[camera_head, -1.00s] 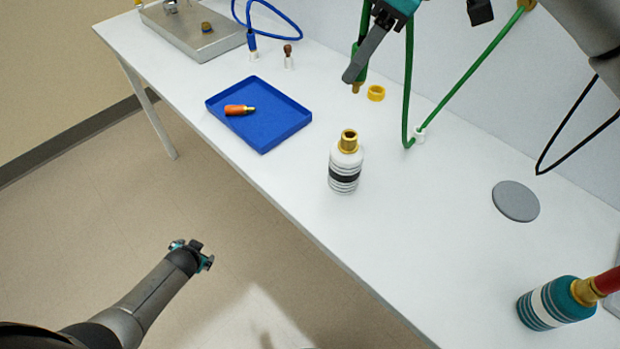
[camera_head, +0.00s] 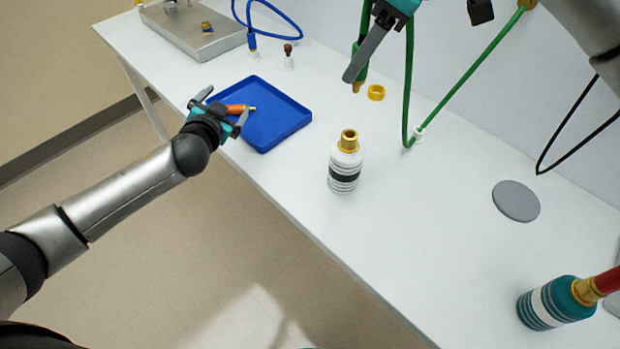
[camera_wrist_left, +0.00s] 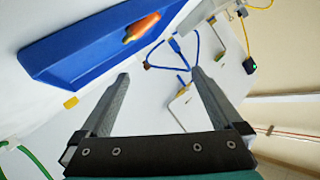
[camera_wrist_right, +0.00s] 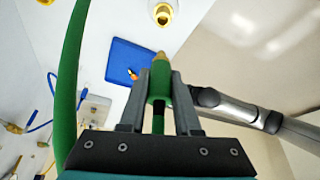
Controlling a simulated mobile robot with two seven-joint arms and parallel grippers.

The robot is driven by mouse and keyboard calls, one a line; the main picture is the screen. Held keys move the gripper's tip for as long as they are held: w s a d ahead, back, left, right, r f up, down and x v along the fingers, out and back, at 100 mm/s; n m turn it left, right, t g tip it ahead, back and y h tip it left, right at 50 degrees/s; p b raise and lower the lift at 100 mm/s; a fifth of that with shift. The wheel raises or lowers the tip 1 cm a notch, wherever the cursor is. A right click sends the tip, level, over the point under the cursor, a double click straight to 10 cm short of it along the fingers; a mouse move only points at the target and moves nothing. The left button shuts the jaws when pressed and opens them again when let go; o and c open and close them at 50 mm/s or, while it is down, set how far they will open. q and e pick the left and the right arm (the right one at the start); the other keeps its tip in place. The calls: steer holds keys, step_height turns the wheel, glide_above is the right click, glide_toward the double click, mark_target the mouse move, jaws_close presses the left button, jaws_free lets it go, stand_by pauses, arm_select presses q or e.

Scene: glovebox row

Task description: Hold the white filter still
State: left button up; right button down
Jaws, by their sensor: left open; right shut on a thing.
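The white filter (camera_head: 344,172), with dark bands and a brass neck, stands upright on the bench in the head view. Its brass neck (camera_wrist_right: 163,14) shows at the top of the right wrist view. My left gripper (camera_head: 222,106) is open and empty at the blue tray's left corner, away from the filter; its spread fingers also show in the left wrist view (camera_wrist_left: 160,75). My right gripper (camera_head: 360,66) is shut on the green hose's connector (camera_wrist_right: 160,85), whose brass tip points out from the fingers, above and behind the filter.
The blue tray (camera_head: 285,133) holds an orange fitting (camera_wrist_left: 143,26). A yellow ring (camera_head: 376,92) lies behind the filter. A grey disc (camera_head: 515,201) and a teal canister (camera_head: 537,311) with a red hose are at right. The bench around the filter is clear.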

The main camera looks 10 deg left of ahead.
arm_select(q)
steer(key=s+d+m+h, duration=0.1)
steer(key=s+d+h, duration=0.1)
steer(key=s+d, duration=0.3)
steer(key=s+d+h, duration=0.2)
steer(key=d, duration=0.5)
steer(key=g+h, duration=0.3)
steer(key=h, duration=0.1)
glide_toward(346, 161)
step_height(346, 161, down, 3)
steer(key=w, duration=0.2)
steer(key=x, duration=1.1)
steer(key=shift+w+a+f, duration=0.1)
steer(key=shift+w+f, duration=0.1)
steer(key=shift+w, duration=0.05)
steer(key=c, duration=1.5)
